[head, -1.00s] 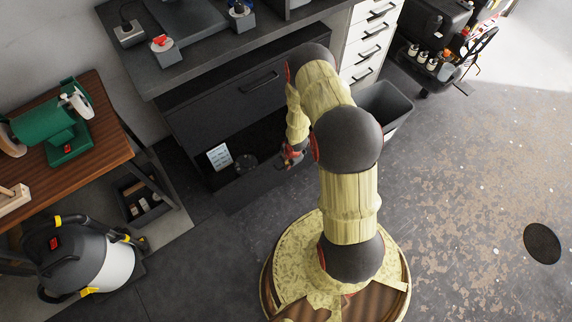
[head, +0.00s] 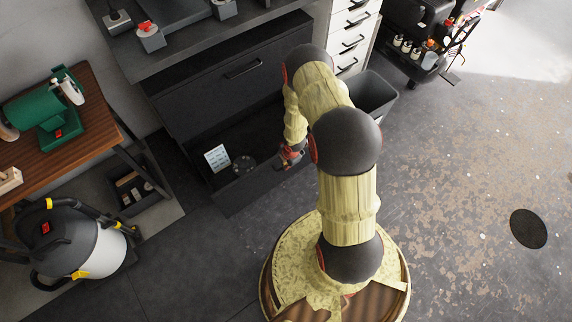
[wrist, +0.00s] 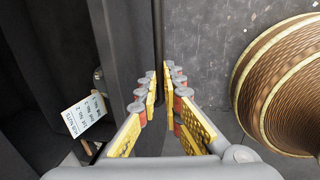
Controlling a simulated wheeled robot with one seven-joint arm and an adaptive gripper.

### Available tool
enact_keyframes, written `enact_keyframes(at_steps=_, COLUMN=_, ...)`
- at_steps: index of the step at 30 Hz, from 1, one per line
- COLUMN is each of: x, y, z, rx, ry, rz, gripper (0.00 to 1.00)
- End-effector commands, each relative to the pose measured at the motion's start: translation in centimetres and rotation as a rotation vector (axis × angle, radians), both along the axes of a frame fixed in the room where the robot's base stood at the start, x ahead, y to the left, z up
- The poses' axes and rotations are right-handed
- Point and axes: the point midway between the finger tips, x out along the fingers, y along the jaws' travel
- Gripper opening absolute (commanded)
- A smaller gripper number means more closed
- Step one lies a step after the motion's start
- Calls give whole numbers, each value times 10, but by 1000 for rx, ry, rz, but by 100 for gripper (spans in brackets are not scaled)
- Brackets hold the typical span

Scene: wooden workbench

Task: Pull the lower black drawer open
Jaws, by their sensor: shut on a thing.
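The lower black drawer (head: 240,196) is open under the workbench and sticks out from the cabinet. A white printed card (head: 217,158) and a dark round thing (head: 244,165) lie inside it. The card also shows in the wrist view (wrist: 82,114), left of the fingers. My gripper (head: 291,154) is at the drawer's front, toward its right end. In the wrist view its yellow-padded fingers (wrist: 160,80) are shut on the drawer's dark front part, which runs between them. The handle itself is hidden. The closed upper black drawer (head: 243,68) is above.
A grey bin (head: 373,95) stands right of the drawer by the white drawer unit (head: 352,38). A vacuum cleaner (head: 80,240) and a wooden side table (head: 75,115) are at left. The floor around my base is mostly free.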

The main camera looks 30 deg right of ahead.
Motion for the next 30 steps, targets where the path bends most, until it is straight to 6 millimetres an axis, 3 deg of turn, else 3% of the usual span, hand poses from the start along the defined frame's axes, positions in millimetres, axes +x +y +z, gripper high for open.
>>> enact_keyframes(at_steps=6, x=-1, y=0, z=0, rx=0, ry=1, rz=0, gripper=0)
enact_keyframes(at_steps=7, x=-1, y=0, z=0, rx=0, ry=1, rz=0, gripper=8)
enact_keyframes(at_steps=17, x=0, y=0, z=0, rx=0, ry=0, rz=0, gripper=27)
enact_keyframes(at_steps=26, x=0, y=0, z=1, rx=0, ry=0, rz=0, gripper=27)
enact_keyframes(at_steps=30, x=-1, y=-1, z=12, rx=-1, ry=-1, rz=1, gripper=27)
